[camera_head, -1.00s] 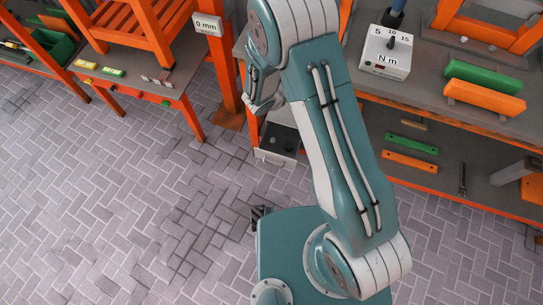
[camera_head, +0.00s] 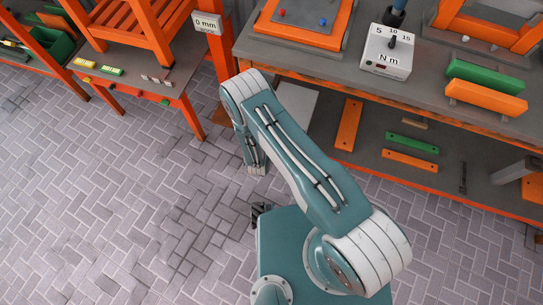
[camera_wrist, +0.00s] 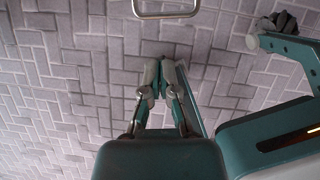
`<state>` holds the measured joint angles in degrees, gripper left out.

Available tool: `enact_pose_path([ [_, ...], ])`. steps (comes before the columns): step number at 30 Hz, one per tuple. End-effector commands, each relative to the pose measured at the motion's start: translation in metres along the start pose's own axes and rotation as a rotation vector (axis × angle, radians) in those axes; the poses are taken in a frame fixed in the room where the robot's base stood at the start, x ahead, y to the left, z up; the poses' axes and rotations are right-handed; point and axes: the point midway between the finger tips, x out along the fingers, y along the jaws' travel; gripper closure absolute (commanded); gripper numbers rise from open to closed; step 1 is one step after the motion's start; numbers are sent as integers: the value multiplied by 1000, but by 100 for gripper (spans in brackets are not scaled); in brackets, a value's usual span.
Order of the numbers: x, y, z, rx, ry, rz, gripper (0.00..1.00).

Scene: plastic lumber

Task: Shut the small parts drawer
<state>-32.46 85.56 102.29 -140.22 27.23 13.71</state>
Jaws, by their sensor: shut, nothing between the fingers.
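The small parts drawer is hidden behind my arm in the head view, so I cannot see how far it stands open. A pale grey panel (camera_head: 297,105) shows right of my arm under the bench; I cannot tell whether it belongs to the drawer unit. In the wrist view a metal loop handle (camera_wrist: 166,15), apparently the drawer's, shows at the top edge, cut off by the frame. My gripper (camera_wrist: 165,66) is shut and empty, below the handle in the picture, with a gap between them. My gripper itself is hidden in the head view.
The grey workbench (camera_head: 320,62) with orange frame stands behind my arm. It carries a torque tester (camera_head: 386,52) marked N m and green and orange bars. A lower shelf (camera_head: 375,135) holds more bars. An orange-framed table (camera_head: 165,75) stands left. The brick floor (camera_head: 110,210) is clear.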

Motion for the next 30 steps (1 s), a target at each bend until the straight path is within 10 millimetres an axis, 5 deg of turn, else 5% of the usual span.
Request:
enact_pose_path([
  [13,75,0,3,6,-2,-1,100],
  [21,85,0,35,4,-1,-1,100],
  [30,86,0,38,3,-1,-1,100],
])
